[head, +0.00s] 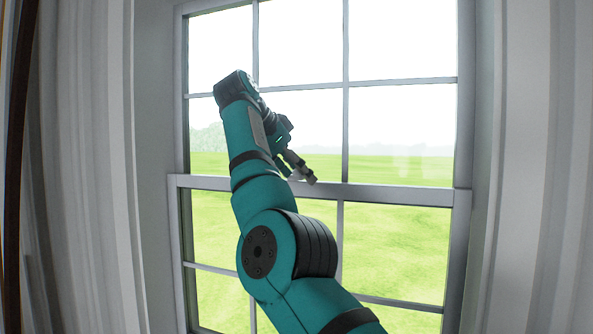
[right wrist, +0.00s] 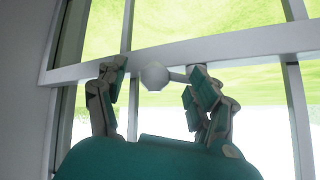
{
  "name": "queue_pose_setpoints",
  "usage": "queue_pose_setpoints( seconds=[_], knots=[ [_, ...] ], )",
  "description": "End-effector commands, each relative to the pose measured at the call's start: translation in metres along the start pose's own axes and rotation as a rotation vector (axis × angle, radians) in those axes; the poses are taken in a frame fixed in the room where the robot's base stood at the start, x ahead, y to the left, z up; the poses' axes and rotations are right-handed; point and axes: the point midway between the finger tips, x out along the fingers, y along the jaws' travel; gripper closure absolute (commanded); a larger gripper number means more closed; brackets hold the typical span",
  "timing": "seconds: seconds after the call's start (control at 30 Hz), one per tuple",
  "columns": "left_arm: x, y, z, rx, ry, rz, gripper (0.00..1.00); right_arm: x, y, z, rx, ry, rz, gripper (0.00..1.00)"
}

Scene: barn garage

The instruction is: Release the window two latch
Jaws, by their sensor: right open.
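The window (head: 405,196) has white frames and a horizontal middle rail. A pale latch with a rounded knob (right wrist: 155,76) sits on that rail in the right wrist view, where the window appears upside down. My right gripper (right wrist: 157,70) is open, with one finger on each side of the knob. A gap shows between the knob and the left finger; the latch's thin arm reaches toward the right finger, and I cannot tell whether they touch. In the head view my right gripper (head: 299,168) is at the middle rail, and the latch cannot be made out there. My left gripper is not in view.
White curtains (head: 75,150) hang left of the window, and another curtain (head: 540,180) hangs at the right. My right arm covers the lower middle of the window. Grass and sky show through the panes.

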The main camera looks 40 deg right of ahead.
Motion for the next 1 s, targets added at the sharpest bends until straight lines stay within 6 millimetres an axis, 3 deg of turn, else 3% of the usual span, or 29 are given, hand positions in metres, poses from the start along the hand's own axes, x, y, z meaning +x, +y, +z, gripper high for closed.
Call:
queue_pose_setpoints(
  seconds=[0.17, 0.67, 1.0],
  knots=[
    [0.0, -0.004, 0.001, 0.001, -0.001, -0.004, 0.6, -0.001, 0.0, 0.001, -0.002, -0.002, 0.002, 0.32],
    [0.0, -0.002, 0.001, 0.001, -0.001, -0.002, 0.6, -0.03, 0.0, 0.001, -0.002, 0.002, 0.001, 0.32],
    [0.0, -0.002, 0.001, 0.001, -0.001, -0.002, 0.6, -0.058, 0.004, 0.027, -0.003, 0.001, -0.005, 0.32]
  ],
)
